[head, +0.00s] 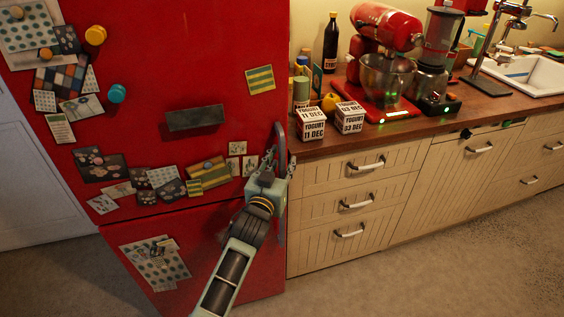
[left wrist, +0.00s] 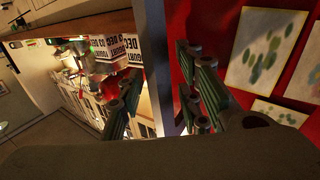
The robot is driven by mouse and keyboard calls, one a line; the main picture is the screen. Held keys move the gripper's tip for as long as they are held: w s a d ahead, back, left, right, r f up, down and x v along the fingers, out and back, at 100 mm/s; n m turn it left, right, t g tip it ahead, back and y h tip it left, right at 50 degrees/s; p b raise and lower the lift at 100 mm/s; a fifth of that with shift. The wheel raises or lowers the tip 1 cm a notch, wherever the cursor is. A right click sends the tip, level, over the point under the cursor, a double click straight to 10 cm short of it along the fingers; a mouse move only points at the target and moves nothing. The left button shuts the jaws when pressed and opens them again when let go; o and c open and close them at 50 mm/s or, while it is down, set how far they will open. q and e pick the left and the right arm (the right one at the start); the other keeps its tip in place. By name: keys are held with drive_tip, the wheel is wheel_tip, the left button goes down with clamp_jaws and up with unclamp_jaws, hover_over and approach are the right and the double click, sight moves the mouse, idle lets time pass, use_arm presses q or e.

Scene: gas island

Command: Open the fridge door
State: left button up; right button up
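The red fridge (head: 190,90) fills the left of the head view, and its upper door looks shut. A grey upright handle (head: 280,142) is at the door's right edge. My left gripper (head: 279,160) is at the handle's lower part, with its fingers on either side of it. In the left wrist view the handle (left wrist: 158,50) runs between the spread fingers (left wrist: 165,95). The fingers look open; whether either touches the handle cannot be told. My right gripper is in neither view.
A wooden counter (head: 440,122) with drawers stands right of the fridge. It carries yogurt boxes (head: 314,126), a red mixer (head: 385,30) and a blender (head: 437,60). Magnets and papers cover the door, with a dark plate (head: 195,118). Floor (head: 400,285) before the drawers is clear.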

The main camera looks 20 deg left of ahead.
use_arm(q)
drive_tip(key=shift+w, duration=0.1)
drive_tip(key=shift+c, duration=0.6)
clamp_jaws()
